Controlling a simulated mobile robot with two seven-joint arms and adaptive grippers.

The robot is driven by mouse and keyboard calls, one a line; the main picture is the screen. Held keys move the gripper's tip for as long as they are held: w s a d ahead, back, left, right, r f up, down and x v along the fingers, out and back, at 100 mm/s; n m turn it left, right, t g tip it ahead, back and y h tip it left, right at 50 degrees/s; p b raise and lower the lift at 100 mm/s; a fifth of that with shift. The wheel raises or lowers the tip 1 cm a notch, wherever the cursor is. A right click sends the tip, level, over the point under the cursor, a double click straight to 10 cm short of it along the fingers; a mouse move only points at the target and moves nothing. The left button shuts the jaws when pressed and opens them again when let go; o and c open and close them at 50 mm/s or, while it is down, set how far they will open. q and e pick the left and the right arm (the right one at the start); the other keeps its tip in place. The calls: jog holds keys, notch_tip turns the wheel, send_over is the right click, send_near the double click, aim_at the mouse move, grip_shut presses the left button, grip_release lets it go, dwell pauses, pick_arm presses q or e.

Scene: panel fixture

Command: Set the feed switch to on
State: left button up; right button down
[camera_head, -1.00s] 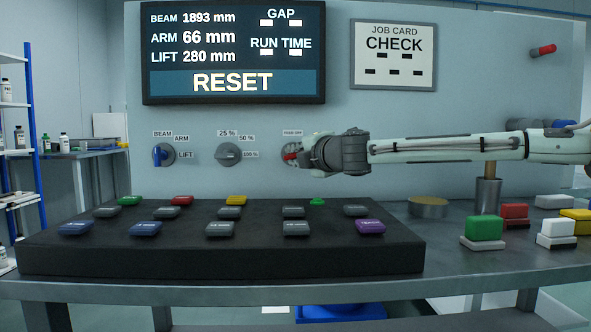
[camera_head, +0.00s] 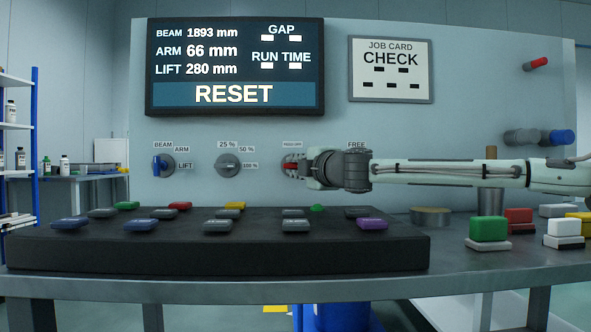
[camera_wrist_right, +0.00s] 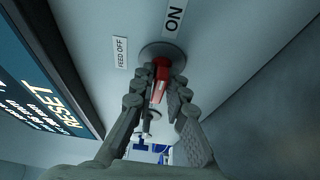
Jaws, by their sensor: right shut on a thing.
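The feed switch is a red handle (camera_wrist_right: 160,82) on a round grey base (camera_wrist_right: 162,53) on the upright panel. In the right wrist view, the "FEED OFF" label (camera_wrist_right: 120,53) is left of the base and the "ON" label (camera_wrist_right: 173,17) is above it. My right gripper (camera_wrist_right: 165,88) is shut on the red handle, with a finger on each side. In the head view, my right gripper (camera_head: 301,168) reaches the switch (camera_head: 289,165) from the right and partly covers it. I cannot tell which label the handle points to. My left gripper is not in view.
Left of the feed switch are a grey dial (camera_head: 227,165) and a blue-handled selector (camera_head: 161,166). A display (camera_head: 235,110) reading "RESET" hangs above. A black block (camera_head: 215,255) with several coloured buttons lies below. Coloured blocks (camera_head: 488,229) stand on the bench at right.

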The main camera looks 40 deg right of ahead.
jog(key=c, duration=1.6)
grip_release()
jog(key=s, duration=0.3)
jog(key=s+a, duration=0.1)
jog(key=s, duration=0.6)
jog(key=shift+s+a, duration=0.3)
jog(key=shift+s, duration=0.1)
jog(key=shift+s+a, duration=0.2)
jog(key=shift+s, duration=0.35)
jog(key=shift+f, duration=0.1)
